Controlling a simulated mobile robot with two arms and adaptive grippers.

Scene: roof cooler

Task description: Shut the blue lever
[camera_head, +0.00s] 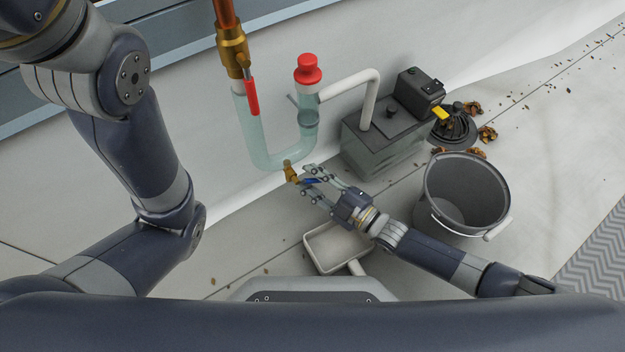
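The blue lever (311,181) shows as a small strip beside a brass valve (290,171), low in front of the clear U-shaped pipe (270,160). My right gripper (306,182) reaches in from the lower right, with its fingers spread on either side of the lever. Whether a finger touches the lever cannot be made out. The fingers partly hide the lever and the valve's outlet. My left arm stands at the left of the view, and its gripper is out of view.
A red-handled brass valve (240,65) and a red cap (308,68) sit above. A grey pump box (380,142) stands behind my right gripper. A dark bucket (463,192) stands at right, and a white scoop (335,247) lies below my gripper. Dry leaves lie near a black drain strainer (452,126).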

